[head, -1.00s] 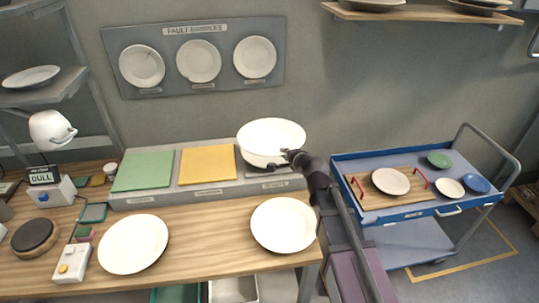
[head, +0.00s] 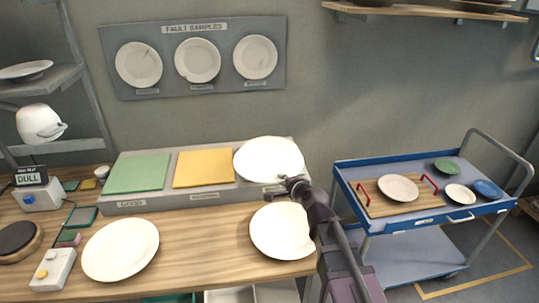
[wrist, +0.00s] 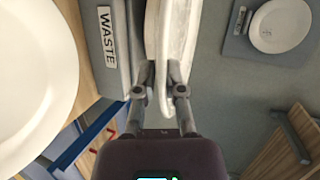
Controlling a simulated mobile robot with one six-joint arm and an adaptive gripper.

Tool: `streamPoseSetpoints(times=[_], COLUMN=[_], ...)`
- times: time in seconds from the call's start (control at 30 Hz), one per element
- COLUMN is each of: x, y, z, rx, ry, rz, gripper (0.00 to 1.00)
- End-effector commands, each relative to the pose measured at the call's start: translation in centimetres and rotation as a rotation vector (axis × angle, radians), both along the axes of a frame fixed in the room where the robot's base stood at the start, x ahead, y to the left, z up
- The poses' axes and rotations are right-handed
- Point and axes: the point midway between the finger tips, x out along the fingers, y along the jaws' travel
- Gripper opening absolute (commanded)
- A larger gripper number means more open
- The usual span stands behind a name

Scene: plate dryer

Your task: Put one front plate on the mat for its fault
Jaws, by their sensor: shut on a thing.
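My gripper (head: 292,182) is shut on the rim of a white plate (head: 268,158). In the head view the plate is over the right end of the raised grey shelf, covering the mat there. In the wrist view the held plate (wrist: 172,35) stands edge-on between the fingers (wrist: 161,90), beside the WASTE label (wrist: 107,32). A green mat (head: 138,173) and a yellow mat (head: 204,167) lie bare on the shelf. Two white plates lie at the front of the table, one left (head: 121,249) and one right (head: 280,231), partly behind my arm.
A fault sample board (head: 197,88) with three plates hangs on the wall. A box with a DULL display (head: 31,177) and a white lamp (head: 40,122) are at left. A blue trolley (head: 348,162) with dishes stands at right.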

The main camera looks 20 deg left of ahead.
Motion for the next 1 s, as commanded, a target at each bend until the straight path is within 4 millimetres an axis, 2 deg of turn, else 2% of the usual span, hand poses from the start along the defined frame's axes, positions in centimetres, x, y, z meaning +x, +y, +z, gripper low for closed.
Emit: streamPoseSetpoints(times=[0.27,0.47,1.0], x=[0.2,1.5,10.1], y=[0.0,0.5,3.6], z=[0.1,-0.1,-1.0], rx=[0.002,0.001,0.001], ry=[-0.001,-0.001,0.0], rz=[-0.002,-0.003,-0.003], gripper=[0.0,0.0,0.0])
